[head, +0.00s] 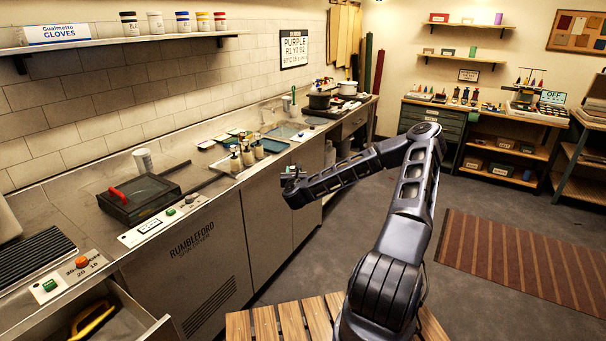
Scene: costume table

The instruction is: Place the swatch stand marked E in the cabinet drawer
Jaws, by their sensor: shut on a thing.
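My gripper (291,182) is at the end of my arm, in front of the long counter's edge. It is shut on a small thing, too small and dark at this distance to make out. I cannot read a letter E on anything, so I cannot tell which thing is the swatch stand. A dark green cabinet with drawers (433,122) stands at the back, right of the counter; its drawers look shut. A separate drawer (128,325) at the lower left is open, with a yellow-handled thing (93,322) in it.
The counter holds a dark box with a red handle (136,195), several bottles (247,154), trays and pots (320,100). A wooden slatted surface (290,322) lies below my arm. A striped rug (520,265) lies at right. The floor between is clear.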

